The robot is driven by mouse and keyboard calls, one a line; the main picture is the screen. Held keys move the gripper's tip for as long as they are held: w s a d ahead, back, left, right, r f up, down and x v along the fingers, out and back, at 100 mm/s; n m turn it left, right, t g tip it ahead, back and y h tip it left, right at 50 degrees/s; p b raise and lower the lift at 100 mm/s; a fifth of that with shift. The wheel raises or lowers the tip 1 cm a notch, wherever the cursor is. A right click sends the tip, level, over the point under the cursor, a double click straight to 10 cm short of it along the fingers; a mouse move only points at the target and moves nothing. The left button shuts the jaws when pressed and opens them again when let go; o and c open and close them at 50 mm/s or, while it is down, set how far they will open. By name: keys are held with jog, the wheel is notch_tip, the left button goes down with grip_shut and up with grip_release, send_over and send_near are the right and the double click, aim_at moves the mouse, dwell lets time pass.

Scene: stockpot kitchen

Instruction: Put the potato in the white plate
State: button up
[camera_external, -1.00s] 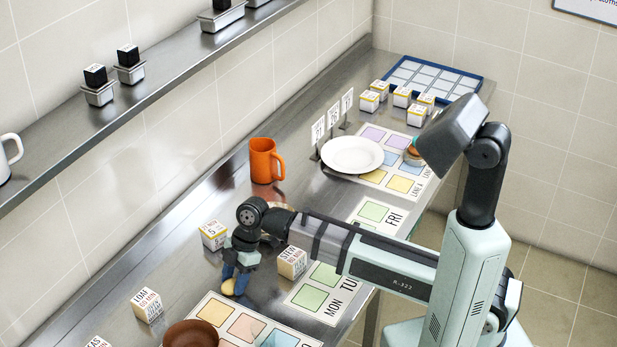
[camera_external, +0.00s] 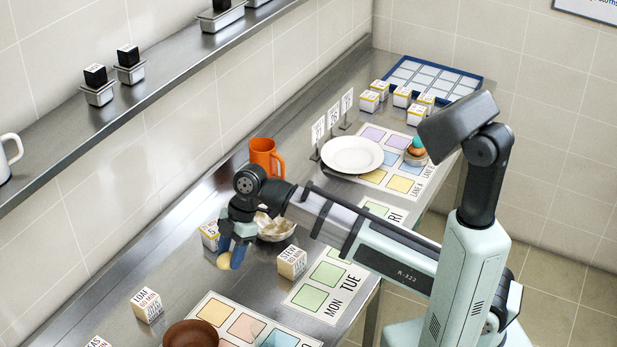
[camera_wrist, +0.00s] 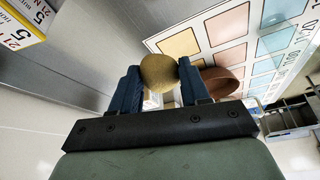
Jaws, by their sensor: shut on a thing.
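The potato (camera_external: 224,261) is a small tan round thing held at the tips of my gripper (camera_external: 231,256). In the wrist view the potato (camera_wrist: 159,72) sits between the two blue fingers of my gripper (camera_wrist: 160,80), which are shut on it. In the external view it appears raised above the counter. The white plate (camera_external: 352,154) lies toward the back right of the counter, well away from my gripper, and nothing shows on it.
An orange mug (camera_external: 263,155) stands behind my gripper. A pale crumpled bowl-like thing (camera_external: 276,228) is close beside it. Labelled blocks (camera_external: 292,262) and a brown bowl (camera_external: 190,335) are nearby. Small sign stands (camera_external: 331,118) border the plate's left side. A shelf (camera_external: 150,92) runs along the wall.

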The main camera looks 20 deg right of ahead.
jog(key=w+d+m+t, duration=0.2)
jog(key=w+d+m, duration=0.3)
jog(key=w+d, duration=1.35)
jog(key=m+t, duration=0.3)
jog(key=m, duration=0.4)
send_over(352, 158)
jog(key=s+d, duration=0.1)
jog(key=shift+f, duration=4.5)
jog(key=shift+f, duration=0.15)
jog(key=o, duration=1.1)
jog(key=shift+c, duration=0.2)
jog(key=v, duration=1.2)
jog(key=shift+w+r, duration=0.2)
jog(key=shift+r, duration=0.05)
